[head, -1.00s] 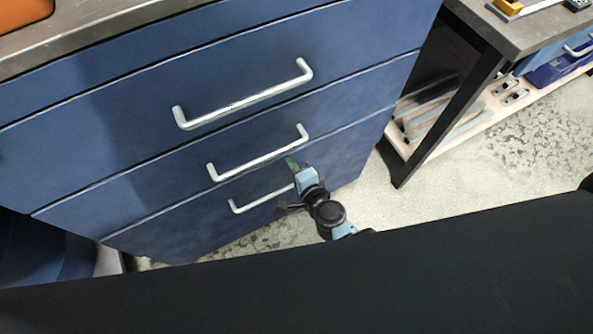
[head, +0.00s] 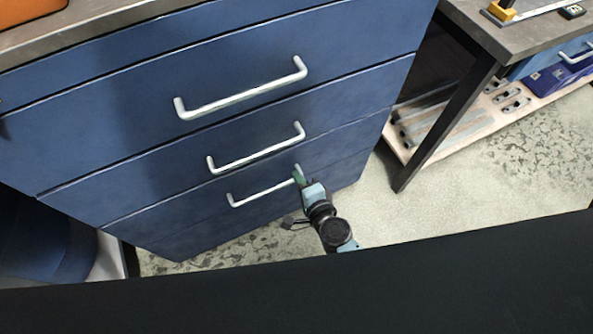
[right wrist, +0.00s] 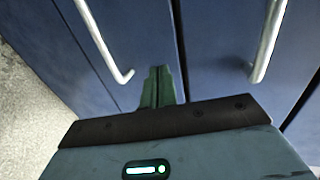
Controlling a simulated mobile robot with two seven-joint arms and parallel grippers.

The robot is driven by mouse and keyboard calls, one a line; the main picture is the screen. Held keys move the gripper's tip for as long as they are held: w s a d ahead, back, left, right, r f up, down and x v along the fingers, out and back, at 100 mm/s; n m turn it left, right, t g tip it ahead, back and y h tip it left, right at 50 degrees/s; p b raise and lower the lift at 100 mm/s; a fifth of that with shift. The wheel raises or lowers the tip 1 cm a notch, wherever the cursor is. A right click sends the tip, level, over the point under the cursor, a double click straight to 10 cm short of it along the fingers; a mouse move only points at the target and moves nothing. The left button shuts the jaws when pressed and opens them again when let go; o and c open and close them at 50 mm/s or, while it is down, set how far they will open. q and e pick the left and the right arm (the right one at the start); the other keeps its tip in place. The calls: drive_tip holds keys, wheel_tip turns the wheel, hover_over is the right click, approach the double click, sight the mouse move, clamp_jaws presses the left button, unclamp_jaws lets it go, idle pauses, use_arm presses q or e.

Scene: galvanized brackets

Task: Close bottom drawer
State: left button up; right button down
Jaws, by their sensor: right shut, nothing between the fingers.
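The bottom drawer (head: 185,225) is the lowest handled front on the blue cabinet. It looks about flush with the fronts above, though a small gap would be hard to tell. Its silver bar handle (head: 262,190) also shows at left in the right wrist view (right wrist: 103,42). My right gripper (head: 298,176) is at the right end of this handle, in front of the drawer. Its green fingers (right wrist: 158,88) are together and empty, pointing at the blue front beside the handle's end. Whether they touch it I cannot tell. My left gripper is not in view.
The middle drawer handle (head: 256,150) and the upper handle (head: 242,92) are above. A workbench with a dark leg (head: 446,123) and a low shelf (head: 483,122) stands at right. The floor (head: 440,205) between is clear.

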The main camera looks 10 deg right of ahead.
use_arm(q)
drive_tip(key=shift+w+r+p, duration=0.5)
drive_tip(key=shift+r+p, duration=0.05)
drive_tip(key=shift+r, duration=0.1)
use_arm(e)
drive_tip(key=v, duration=0.7)
drive_tip(key=shift+s+r, duration=0.15)
drive_tip(key=shift+s, duration=0.2)
